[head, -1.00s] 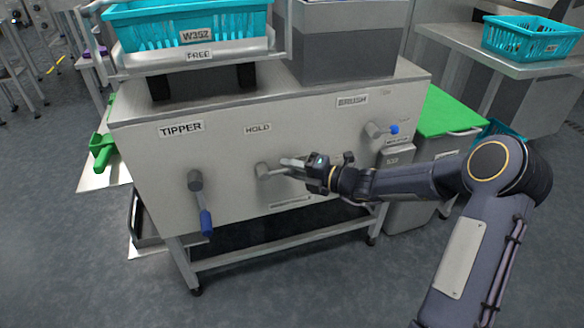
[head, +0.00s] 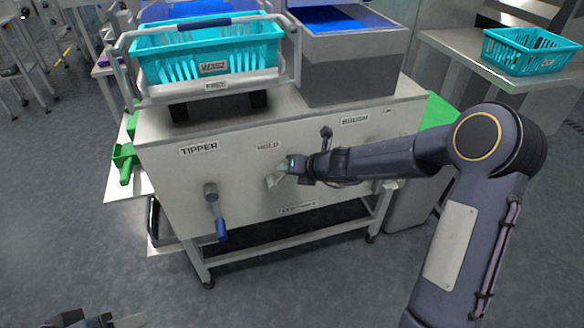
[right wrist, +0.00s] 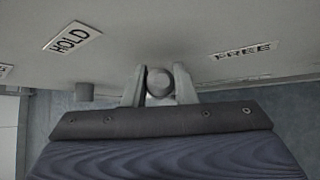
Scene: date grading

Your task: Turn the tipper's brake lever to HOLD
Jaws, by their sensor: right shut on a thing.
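The tipper machine's front panel (head: 245,195) has a HOLD label (head: 268,146) with the brake lever just below it. My right gripper (head: 275,179) is at this lever, and its fingers and wrist hide most of the lever in the head view. In the right wrist view the fingers are shut on the lever's round grey end (right wrist: 160,82). There the HOLD label (right wrist: 72,38) is at upper left and a FREE label (right wrist: 243,51) at upper right; the lever lies between them. My left gripper (head: 98,320) shows only partly at the bottom left edge; its jaws are unclear.
A crank with a blue handle (head: 221,230) hangs left of the lever, under the TIPPER label (head: 199,148). A teal basket (head: 210,55) sits in the tipper cradle above. Another teal basket (head: 530,52) stands on the right table.

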